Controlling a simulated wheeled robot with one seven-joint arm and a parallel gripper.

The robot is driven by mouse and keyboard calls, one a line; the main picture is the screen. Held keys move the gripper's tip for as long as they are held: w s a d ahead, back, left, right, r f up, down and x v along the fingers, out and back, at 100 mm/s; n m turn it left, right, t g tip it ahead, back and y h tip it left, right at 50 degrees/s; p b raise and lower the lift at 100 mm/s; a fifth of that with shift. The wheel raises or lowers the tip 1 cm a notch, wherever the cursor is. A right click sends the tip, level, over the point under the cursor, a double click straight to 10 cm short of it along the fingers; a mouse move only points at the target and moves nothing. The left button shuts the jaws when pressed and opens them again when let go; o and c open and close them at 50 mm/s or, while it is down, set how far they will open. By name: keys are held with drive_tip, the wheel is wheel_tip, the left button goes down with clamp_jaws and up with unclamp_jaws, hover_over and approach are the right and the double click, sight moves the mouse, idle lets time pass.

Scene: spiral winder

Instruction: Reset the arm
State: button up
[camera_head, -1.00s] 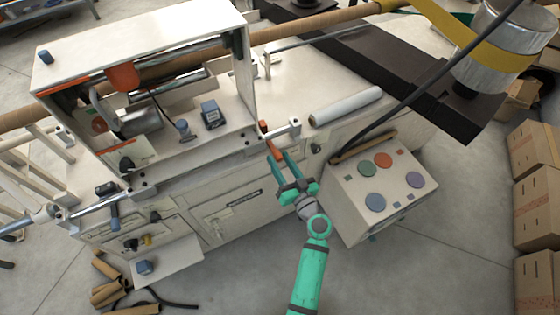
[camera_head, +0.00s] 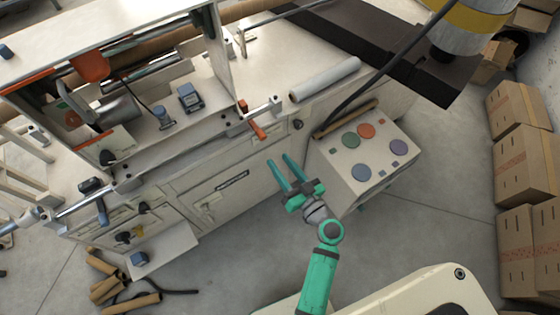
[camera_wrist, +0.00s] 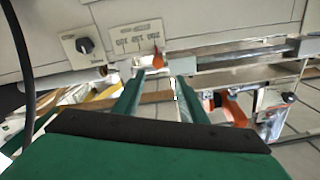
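My gripper (camera_head: 281,170) is green with two long fingers. It is in the middle of the head view, in front of the winder's pale front panel, left of the button box. The fingers are apart with nothing between them. In the wrist view my gripper (camera_wrist: 152,92) also shows its two fingers spread and empty. An orange-tipped lever (camera_head: 258,131) on the machine's edge is above and left of the fingertips, apart from them. The spiral winder (camera_head: 225,185) fills the left and middle of the head view.
A control box (camera_head: 340,172) with several coloured buttons stands just right of my gripper. A white roll (camera_head: 325,80) lies on the machine top. Cardboard boxes (camera_head: 525,165) are stacked at the right. Brown tubes (camera_head: 105,290) lie on the floor at lower left. Floor below my gripper is open.

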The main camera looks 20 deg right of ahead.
idle(0.3)
drive_tip(key=s+a+f+m+g+h, duration=0.1)
drive_tip(key=s+a+f+g+h, duration=0.1)
drive_tip(key=s+a+f, duration=0.4)
drive_tip(key=s+a+f+m+g+h, duration=0.1)
drive_tip(key=s+a+f+g+h, duration=0.15)
drive_tip(key=s, duration=0.55)
drive_tip(key=s+a+r+n+t, duration=0.1)
drive_tip(key=s+a+r, duration=0.3)
drive_tip(key=s+r, duration=0.2)
drive_tip(key=s+a+r+n+t+y, duration=0.1)
drive_tip(key=s+a+r+n, duration=0.1)
drive_tip(key=s+a+r, duration=0.2)
wheel_tip(320, 180, up, 4)
drive_tip(key=s, duration=0.2)
drive_tip(key=shift+s, duration=0.3)
idle(1.3)
drive_tip(key=shift+c, duration=0.9)
drive_tip(key=shift+w, duration=0.15)
